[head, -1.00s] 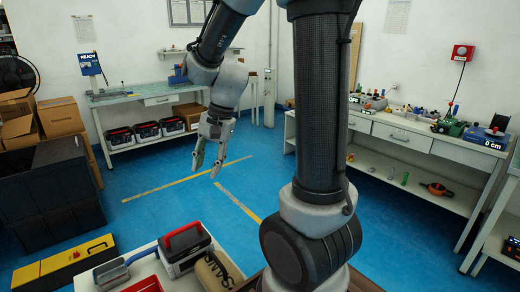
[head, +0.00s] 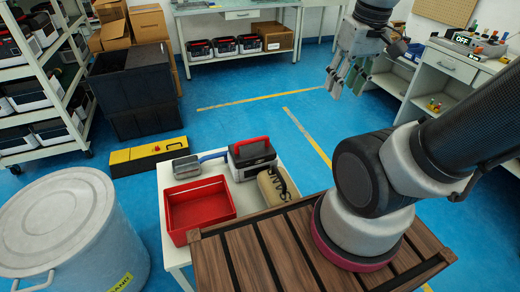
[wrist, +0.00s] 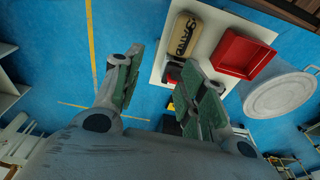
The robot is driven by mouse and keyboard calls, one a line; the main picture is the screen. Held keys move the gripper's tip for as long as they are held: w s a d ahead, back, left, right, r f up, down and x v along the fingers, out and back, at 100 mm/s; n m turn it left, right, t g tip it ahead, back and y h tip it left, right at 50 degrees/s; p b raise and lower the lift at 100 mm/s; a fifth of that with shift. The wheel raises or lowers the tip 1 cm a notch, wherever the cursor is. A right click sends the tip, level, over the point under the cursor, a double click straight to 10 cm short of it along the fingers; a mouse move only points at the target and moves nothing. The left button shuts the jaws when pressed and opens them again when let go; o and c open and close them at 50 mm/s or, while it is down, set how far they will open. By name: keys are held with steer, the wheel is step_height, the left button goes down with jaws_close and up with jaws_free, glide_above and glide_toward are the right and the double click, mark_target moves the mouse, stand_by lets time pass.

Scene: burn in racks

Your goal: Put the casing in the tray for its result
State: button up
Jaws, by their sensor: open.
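A dark and light grey casing (head: 252,160) with a red handle stands on a small white table (head: 240,200). A red open tray (head: 203,208) sits on the same table, in front and to the left of it, and looks empty. The wrist view also shows the tray (wrist: 242,54); the casing there is mostly hidden behind a finger. My gripper (head: 346,86) is open and empty, in the air over the blue floor, to the right of and beyond the table. Its two green-padded fingers are spread apart in the wrist view (wrist: 163,80).
A slatted wooden deck (head: 270,250) is in front. A large lidded bin (head: 75,225) stands left, a rack of similar casings (head: 35,85) behind it. Open floor lies beyond the table.

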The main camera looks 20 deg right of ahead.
steer(key=w+a+f+m+g+y, duration=0.2)
steer(key=w+a+f+m+g, duration=0.15)
steer(key=w+f, duration=0.55)
steer(key=m+t+y, duration=0.1)
steer(key=m+y, duration=0.3)
steer(key=m, duration=0.9)
glide_toward(252, 141)
steer(key=shift+x, duration=1.15)
steer(key=shift+f+m+t, duration=0.1)
steer(key=shift+m+t, duration=0.15)
steer(key=shift+m, duration=0.3)
steer(key=x, duration=0.7)
steer(key=shift+w+f, duration=0.15)
steer(key=shift+f, duration=0.25)
jaws_close()
